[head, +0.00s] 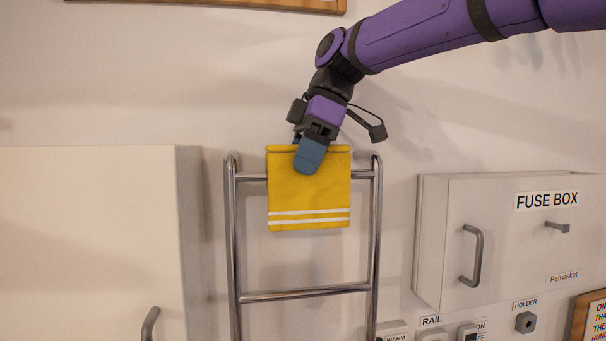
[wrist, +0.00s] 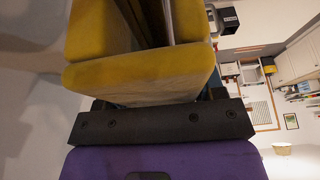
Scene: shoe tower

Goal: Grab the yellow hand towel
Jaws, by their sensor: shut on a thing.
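The yellow hand towel (head: 309,200), with two white stripes near its lower edge, hangs over the top bar of a chrome towel rack (head: 302,294). My gripper (head: 309,160) comes from above and is shut on the towel's upper part, with a blue finger pad in front of it. The far finger is mostly hidden behind the towel. In the wrist view the yellow towel (wrist: 137,78) fills the space just ahead of the black gripper body. The rack's bar runs under the towel's fold, and the towel still drapes around it.
A white cabinet (head: 90,240) stands to the left of the rack. A fuse box (head: 510,235) with handles is on the wall to the right. Labelled switches and a holder (head: 525,322) sit below it.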

